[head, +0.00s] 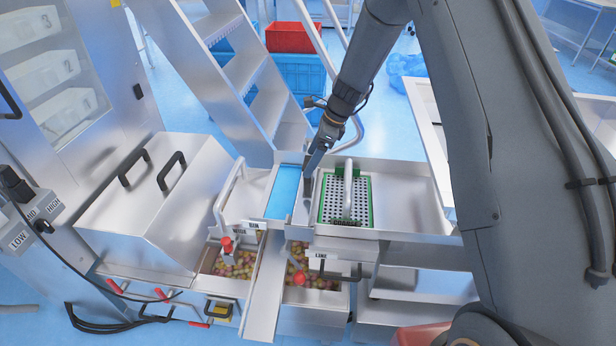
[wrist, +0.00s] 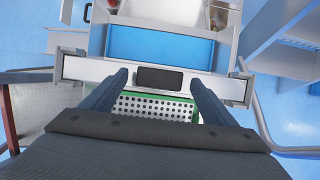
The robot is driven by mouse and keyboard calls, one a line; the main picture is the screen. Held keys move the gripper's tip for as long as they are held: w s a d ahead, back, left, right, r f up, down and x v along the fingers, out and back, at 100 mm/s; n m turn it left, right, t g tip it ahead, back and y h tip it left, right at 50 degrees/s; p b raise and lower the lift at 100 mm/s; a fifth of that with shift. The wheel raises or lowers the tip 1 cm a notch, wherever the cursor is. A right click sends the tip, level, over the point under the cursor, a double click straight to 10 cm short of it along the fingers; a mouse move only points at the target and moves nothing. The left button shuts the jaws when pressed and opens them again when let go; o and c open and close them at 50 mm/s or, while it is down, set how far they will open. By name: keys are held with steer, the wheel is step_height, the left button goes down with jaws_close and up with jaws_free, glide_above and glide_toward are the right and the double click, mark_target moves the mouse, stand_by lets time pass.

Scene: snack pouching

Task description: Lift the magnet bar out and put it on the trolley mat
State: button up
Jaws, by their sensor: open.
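A metal bar with a black grip block (wrist: 160,78), which looks like the magnet bar, lies across the channel in the wrist view. In the head view the bar (head: 302,208) is a narrow metal strip between the blue belt and the green-rimmed grid, partly hidden by my gripper. My gripper (head: 309,172) points down over it. In the wrist view my gripper (wrist: 157,76) is open and empty, with its fingertips on either side of the black block. I cannot make out the trolley mat for certain; a pale-framed table (head: 428,135) stands at the right, partly behind my arm.
The blue belt (head: 284,188) is left of the bar. A green-rimmed perforated grid (head: 362,202) with an upright handle stands close on its right. Bins of snacks (head: 312,273) are in front. A large metal box with black handles (head: 150,200) is at the left.

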steer(key=shift+x, duration=1.4)
jaws_close()
steer(key=shift+r, duration=0.1)
